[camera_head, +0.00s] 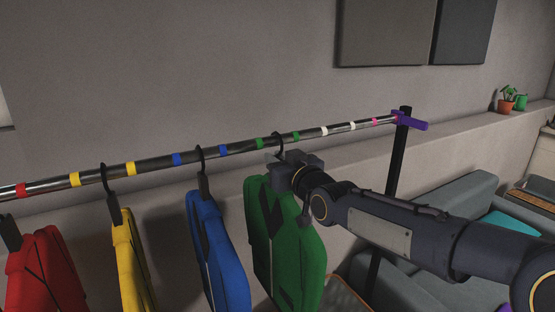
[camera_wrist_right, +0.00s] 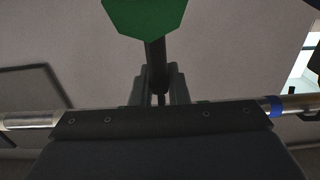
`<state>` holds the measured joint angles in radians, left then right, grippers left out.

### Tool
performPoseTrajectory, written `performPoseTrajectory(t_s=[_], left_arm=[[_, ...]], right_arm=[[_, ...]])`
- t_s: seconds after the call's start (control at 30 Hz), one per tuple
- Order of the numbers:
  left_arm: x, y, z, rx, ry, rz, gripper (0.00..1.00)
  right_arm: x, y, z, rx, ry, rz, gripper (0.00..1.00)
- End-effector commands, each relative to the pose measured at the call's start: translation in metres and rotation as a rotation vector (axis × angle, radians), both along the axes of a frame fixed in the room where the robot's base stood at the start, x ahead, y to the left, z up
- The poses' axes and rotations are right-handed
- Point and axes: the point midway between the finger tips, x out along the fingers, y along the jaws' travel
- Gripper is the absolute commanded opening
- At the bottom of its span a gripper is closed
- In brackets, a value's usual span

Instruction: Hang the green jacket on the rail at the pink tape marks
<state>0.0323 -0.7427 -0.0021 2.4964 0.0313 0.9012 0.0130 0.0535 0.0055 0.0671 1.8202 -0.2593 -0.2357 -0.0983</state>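The green jacket (camera_head: 285,245) hangs from a dark hanger whose hook (camera_head: 279,141) is at the rail (camera_head: 312,133), between the two green tape marks. A pink tape mark (camera_head: 375,122) is further right on the rail, near its purple end piece. My right gripper (camera_head: 274,159) is at the hanger neck, just below the hook. In the right wrist view its fingers (camera_wrist_right: 160,85) stand close on both sides of the dark neck (camera_wrist_right: 155,62) and look shut on it, with part of the green jacket (camera_wrist_right: 145,14) above. My left gripper is not in view.
Blue (camera_head: 217,255), yellow (camera_head: 133,262) and red (camera_head: 45,272) jackets hang to the left. White marks (camera_head: 324,131) lie between green and pink. The rail right of the green jacket is bare up to the purple end piece (camera_head: 410,121) and black post (camera_head: 398,160). A grey sofa (camera_head: 455,170) stands behind right.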

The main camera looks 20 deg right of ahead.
Motion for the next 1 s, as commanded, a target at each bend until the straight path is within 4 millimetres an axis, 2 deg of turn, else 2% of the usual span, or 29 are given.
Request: performPoseTrajectory(t_s=[0.03, 0.1, 0.83, 1.0], left_arm=[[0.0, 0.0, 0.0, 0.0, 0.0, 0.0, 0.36], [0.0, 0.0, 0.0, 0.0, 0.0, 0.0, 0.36], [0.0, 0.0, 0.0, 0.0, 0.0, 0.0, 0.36], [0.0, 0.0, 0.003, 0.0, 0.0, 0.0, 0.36]], right_arm=[[0.0, 0.0, 0.0, 0.0, 0.0, 0.0, 0.07], [0.0, 0.0, 0.0, 0.0, 0.0, 0.0, 0.0], [0.0, 0.0, 0.011, 0.0, -0.008, 0.0, 0.0], [0.0, -0.006, 0.012, 0.0, -0.009, -0.003, 0.0]])
